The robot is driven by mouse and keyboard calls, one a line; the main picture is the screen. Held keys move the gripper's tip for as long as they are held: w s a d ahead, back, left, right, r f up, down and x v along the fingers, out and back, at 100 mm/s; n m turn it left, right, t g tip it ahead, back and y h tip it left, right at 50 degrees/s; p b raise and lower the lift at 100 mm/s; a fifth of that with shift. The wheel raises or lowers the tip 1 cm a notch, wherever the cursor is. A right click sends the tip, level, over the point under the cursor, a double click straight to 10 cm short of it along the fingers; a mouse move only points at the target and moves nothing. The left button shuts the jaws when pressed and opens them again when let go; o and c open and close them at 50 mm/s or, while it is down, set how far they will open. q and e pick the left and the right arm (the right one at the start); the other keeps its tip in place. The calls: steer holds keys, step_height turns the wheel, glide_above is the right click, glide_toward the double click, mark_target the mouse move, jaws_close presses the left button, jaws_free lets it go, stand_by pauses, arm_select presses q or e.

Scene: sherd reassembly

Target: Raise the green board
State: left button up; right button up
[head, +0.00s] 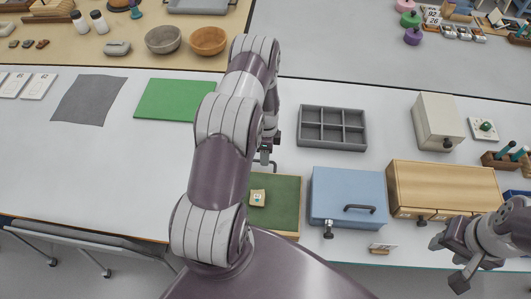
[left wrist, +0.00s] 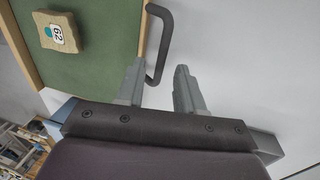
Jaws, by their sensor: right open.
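The green board (head: 287,198) has a wooden rim and lies at the front of the white table, partly hidden by my left arm in the head view. In the left wrist view the board (left wrist: 105,45) carries a dark handle (left wrist: 158,45) along its edge. My left gripper (head: 264,160) is at that handle. Its fingers (left wrist: 160,88) are apart, with the handle's near end between them and a gap to the right finger. A tan sherd (head: 257,197) with a number label lies on the board. My right gripper (head: 450,262) is open and empty at the front right.
A blue box (head: 347,190) with a handle stands just right of the board, then a wooden box (head: 445,185). Behind are a grey compartment tray (head: 333,116) and a cream box (head: 437,120). A flat green mat (head: 172,98) and grey cloth (head: 90,99) lie left. The front left table is clear.

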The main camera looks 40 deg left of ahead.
arm_select(q)
steer(key=shift+s+d+f, duration=0.15)
steer(key=shift+f, duration=0.45)
jaws_close()
stand_by(1.0)
